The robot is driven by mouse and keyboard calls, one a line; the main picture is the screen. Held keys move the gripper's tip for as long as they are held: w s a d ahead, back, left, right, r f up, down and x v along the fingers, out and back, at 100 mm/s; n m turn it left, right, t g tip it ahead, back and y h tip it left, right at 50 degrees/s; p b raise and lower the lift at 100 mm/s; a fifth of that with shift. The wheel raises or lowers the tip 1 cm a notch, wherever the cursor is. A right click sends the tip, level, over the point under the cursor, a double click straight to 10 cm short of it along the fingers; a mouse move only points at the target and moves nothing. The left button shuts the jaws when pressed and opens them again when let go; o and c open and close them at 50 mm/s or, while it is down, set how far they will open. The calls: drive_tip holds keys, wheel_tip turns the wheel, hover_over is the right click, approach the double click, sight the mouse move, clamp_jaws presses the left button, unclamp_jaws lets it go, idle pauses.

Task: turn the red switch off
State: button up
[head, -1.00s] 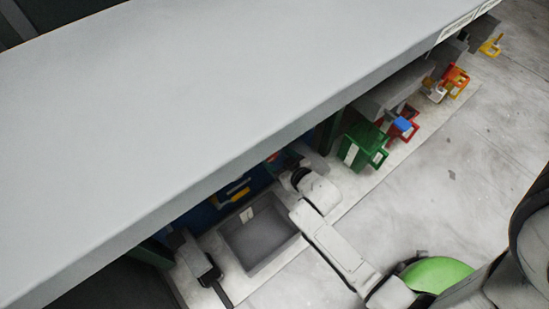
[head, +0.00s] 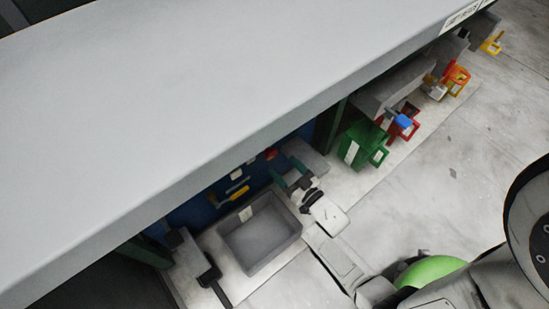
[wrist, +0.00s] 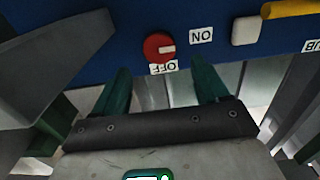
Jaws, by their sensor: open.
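The red switch (wrist: 155,45) is a round knob on a blue panel (wrist: 100,20), seen upside down in the wrist view. Its white mark points right, toward the ON label (wrist: 202,36); the OFF label (wrist: 163,68) sits just below the knob in the picture. My gripper (wrist: 162,72) is open and empty, with its two green fingers to either side below the knob. The fingers look apart from it. In the head view the switch (head: 271,154) shows under the overhang edge, with my gripper (head: 290,172) close in front.
A yellow handle (head: 240,194) and a pale button (wrist: 246,30) are on the same panel. A grey bin (head: 262,238) stands below it. A grey block (head: 305,155) is beside my gripper. A large grey top (head: 180,110) overhangs.

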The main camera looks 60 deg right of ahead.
sight(273, 155)
drive_tip(key=b+x, duration=0.1)
drive_tip(key=x, duration=0.5)
drive_tip(key=shift+b, duration=0.3)
drive_tip(key=c, duration=1)
